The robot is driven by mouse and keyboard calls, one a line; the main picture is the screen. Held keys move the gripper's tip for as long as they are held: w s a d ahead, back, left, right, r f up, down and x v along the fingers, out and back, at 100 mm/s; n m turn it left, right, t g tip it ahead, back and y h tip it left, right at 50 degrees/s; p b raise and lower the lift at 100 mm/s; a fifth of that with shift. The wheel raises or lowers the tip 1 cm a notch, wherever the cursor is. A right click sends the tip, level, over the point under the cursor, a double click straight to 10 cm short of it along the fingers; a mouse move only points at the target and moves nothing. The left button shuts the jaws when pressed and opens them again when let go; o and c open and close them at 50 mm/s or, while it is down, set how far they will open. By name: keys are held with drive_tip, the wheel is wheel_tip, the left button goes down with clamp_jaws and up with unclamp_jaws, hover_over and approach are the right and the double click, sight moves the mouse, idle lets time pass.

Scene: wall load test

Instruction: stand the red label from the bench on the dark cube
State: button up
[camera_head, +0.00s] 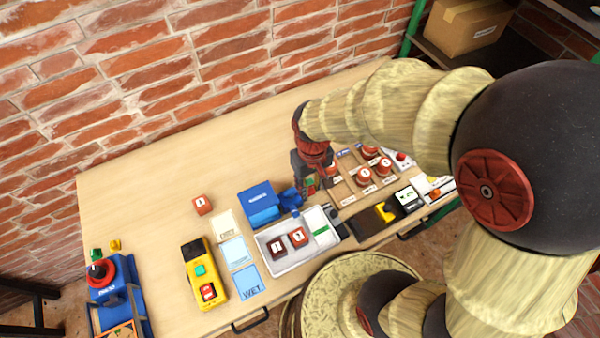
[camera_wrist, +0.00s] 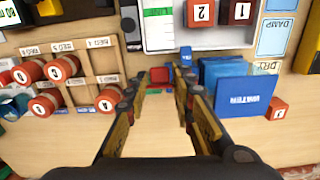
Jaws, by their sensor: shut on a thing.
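My gripper (camera_head: 313,172) reaches down over the bench, between the blue box and the rack of red rolls. In the wrist view its fingertips (camera_wrist: 161,86) stand on either side of a small red piece, which looks like the red label (camera_wrist: 160,75). Green and blue bits show just below it; the exact contact is hard to see. In the head view my fingers mostly hide the label. Two numbered cubes lie in the white tray; the one at left, marked 1, looks like the dark cube (camera_head: 277,248). It stands apart from my gripper, nearer the bench's front.
The white tray (camera_head: 272,268) also holds a card with a green stripe. The blue box (camera_head: 261,202) stands close to my gripper, the wooden rack (camera_head: 347,165) on its other side. A red cube (camera_head: 202,204) stands alone. The bench's back left is bare.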

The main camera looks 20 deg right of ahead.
drive_tip(key=w+f, duration=0.1)
drive_tip(key=w, duration=0.1)
drive_tip(key=w+f+b, duration=0.1)
drive_tip(key=w, duration=0.1)
drive_tip(key=w+f, duration=0.1)
drive_tip(key=w, duration=0.1)
drive_tip(key=shift+w+d+f, duration=0.1)
drive_tip(key=shift+d, duration=0.25)
drive_tip(key=w+f, duration=0.1)
drive_tip(key=w+f+b, duration=0.1)
drive_tip(key=w+f, duration=0.1)
drive_tip(key=w+f+b, duration=0.1)
drive_tip(key=shift+w+d+f, duration=0.25)
drive_tip(key=shift+f, duration=0.15)
drive_tip(key=shift+w+f+b, duration=0.3)
drive_tip(key=shift+f, duration=0.15)
drive_tip(key=shift+w+f+b, duration=0.15)
drive_tip(key=shift+f+b, duration=0.55)
drive_tip(key=shift+f, duration=0.85)
drive_tip(key=shift+f, duration=0.1)
drive_tip(key=o, duration=0.8)
